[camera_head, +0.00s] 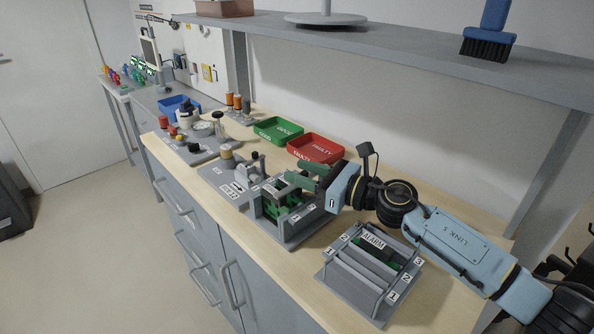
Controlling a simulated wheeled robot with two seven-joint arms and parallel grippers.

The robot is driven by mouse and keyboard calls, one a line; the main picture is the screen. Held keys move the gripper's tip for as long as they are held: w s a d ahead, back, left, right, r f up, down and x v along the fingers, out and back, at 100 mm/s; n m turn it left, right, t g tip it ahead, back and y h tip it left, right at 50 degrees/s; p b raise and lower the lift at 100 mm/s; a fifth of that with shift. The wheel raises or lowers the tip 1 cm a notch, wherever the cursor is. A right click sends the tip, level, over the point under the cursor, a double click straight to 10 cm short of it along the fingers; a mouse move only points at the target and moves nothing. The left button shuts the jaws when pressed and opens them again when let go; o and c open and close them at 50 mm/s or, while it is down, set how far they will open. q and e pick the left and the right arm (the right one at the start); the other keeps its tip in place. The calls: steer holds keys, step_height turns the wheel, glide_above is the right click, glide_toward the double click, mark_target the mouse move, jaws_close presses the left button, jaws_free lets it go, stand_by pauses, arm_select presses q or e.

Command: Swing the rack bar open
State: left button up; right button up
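A grey rack (287,232) with green boards inside and numbered labels stands at the middle of the bench. A grey bar (268,186) seems to run along its top; my gripper partly covers it, and I cannot tell whether it is latched. My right gripper (311,176) reaches in from the right, just above the rack's far side. Its two green fingers are apart, with nothing clearly seen between them. I cannot tell whether a finger touches the bar. My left gripper is not in view.
A green tray (278,129) and a red FAULTY tray (316,149) lie behind. A shelf (400,45) overhangs the bench. Bare wood (440,290) shows at right.

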steer(key=shift+x, duration=0.8)
steer(key=shift+c, duration=0.5)
jaws_close()
